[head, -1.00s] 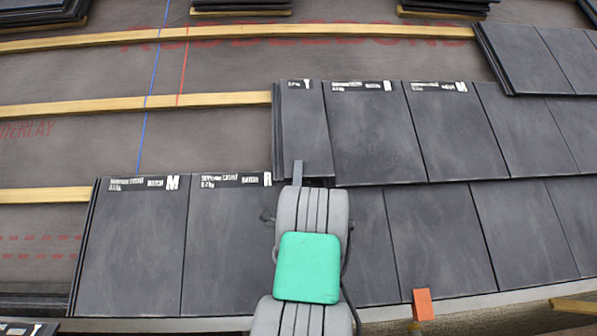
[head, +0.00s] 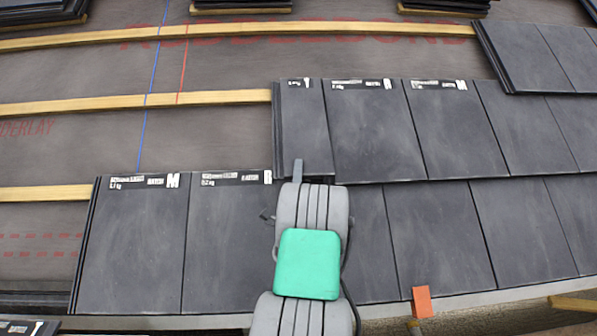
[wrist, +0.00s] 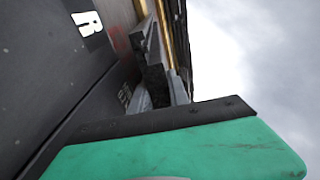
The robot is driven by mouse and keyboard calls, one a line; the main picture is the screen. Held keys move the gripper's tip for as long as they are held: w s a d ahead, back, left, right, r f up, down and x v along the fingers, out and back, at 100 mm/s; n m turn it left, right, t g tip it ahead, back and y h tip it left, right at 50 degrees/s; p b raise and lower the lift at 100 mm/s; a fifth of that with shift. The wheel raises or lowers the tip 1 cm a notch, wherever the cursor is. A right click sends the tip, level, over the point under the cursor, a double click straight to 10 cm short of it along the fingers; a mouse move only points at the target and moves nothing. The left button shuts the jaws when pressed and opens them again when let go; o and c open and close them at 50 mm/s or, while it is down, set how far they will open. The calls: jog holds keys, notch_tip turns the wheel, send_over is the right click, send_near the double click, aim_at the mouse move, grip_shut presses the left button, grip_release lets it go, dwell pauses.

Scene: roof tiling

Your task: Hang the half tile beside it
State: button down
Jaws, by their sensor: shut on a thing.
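The half tile (head: 304,130) is a narrow dark grey tile with a white label at its top. It lies at the left end of the middle course, close against the full-width tile (head: 372,130) on its right. My gripper (head: 298,172) is at its lower edge, shut on it, with one grey finger showing over the tile face. My arm hides part of that lower edge. In the wrist view my gripper's fingers (wrist: 162,90) are seen end-on beside dark tile surfaces, and the grip itself is hard to make out.
The lower course reaches further left, ending in a tile marked M (head: 130,250). Wooden battens (head: 130,105) cross bare underlay (head: 70,145) to the left, with blue and red lines. Tile stacks (head: 240,6) lie along the top. An orange block (head: 422,302) sits at the eave.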

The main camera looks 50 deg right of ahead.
jog(key=c, duration=1.2)
grip_release()
jog(key=shift+a, duration=0.1)
jog(key=shift+o, duration=0.2)
jog(key=shift+f, duration=0.1)
jog(key=shift+s+a+f+b, duration=0.1)
jog(key=shift+f+b, duration=0.05)
jog(key=shift+b, duration=0.15)
jog(key=shift+s+a+f+b, duration=0.3)
jog(key=shift+a+b, duration=0.1)
jog(key=shift+b, duration=0.35)
jog(key=b+v, duration=0.5)
jog(key=v, duration=0.1)
jog(key=shift+a+r+b, duration=0.1)
jog(key=shift+r+b, duration=0.1)
jog(key=shift+b, duration=0.1)
jog(key=shift+r, duration=0.1)
